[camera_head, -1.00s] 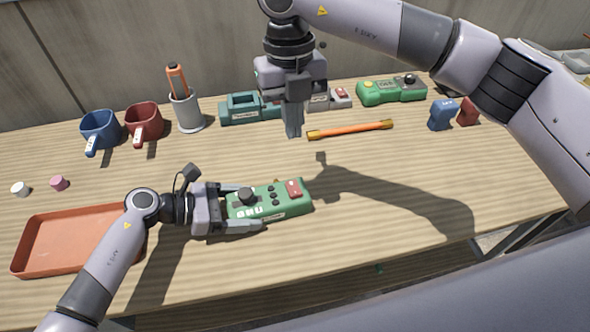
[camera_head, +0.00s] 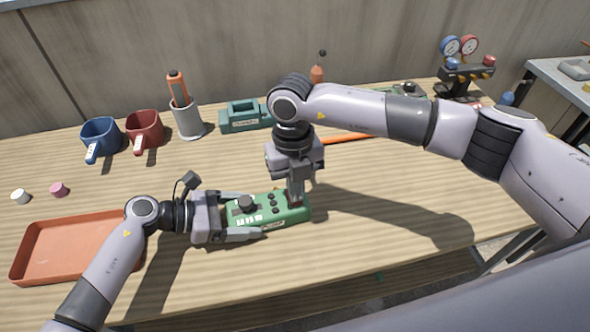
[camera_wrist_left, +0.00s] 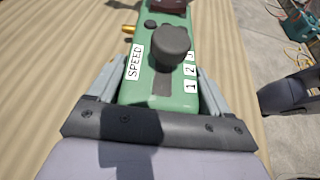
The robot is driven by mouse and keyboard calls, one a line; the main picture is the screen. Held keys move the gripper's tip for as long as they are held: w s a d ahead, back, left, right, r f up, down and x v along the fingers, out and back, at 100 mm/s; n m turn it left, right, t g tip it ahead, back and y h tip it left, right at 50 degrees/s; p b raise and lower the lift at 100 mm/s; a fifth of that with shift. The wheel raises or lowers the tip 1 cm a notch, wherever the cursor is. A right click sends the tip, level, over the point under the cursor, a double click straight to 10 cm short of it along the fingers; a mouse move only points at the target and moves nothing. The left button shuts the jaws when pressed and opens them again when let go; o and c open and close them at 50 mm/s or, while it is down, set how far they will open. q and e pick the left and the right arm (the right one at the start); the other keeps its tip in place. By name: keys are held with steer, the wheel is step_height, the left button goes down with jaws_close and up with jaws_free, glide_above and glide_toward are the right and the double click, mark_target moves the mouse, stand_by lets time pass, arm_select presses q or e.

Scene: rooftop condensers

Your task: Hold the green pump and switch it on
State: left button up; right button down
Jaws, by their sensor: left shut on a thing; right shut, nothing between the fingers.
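The green pump (camera_head: 262,216) lies on the wooden table with a black knob and small buttons on top. In the left wrist view the pump (camera_wrist_left: 150,95) shows a SPEED label, a knob and numbers. My left gripper (camera_head: 250,216) is shut on its near end, one finger along each side. My right gripper (camera_head: 296,200) is shut and empty, pointing down at the pump's right end. It covers the spot where the red switch sat; I cannot tell whether it touches. In the left wrist view a dark red part (camera_wrist_left: 168,5) shows at the top edge.
An orange tray (camera_head: 25,262) lies at left. Blue (camera_head: 101,135) and red (camera_head: 146,128) mugs, a cup with an orange tool (camera_head: 187,120) and a teal item (camera_head: 245,118) stand behind. An orange bar (camera_head: 345,137) lies behind the right arm. The table right of the pump is clear.

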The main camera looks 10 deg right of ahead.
steer(key=shift+f, duration=0.25)
steer(key=shift+s+f, duration=0.25)
steer(key=shift+f, duration=0.1)
steer(key=shift+w+r, duration=0.15)
steer(key=shift+w, duration=0.7)
steer(key=shift+r, duration=0.1)
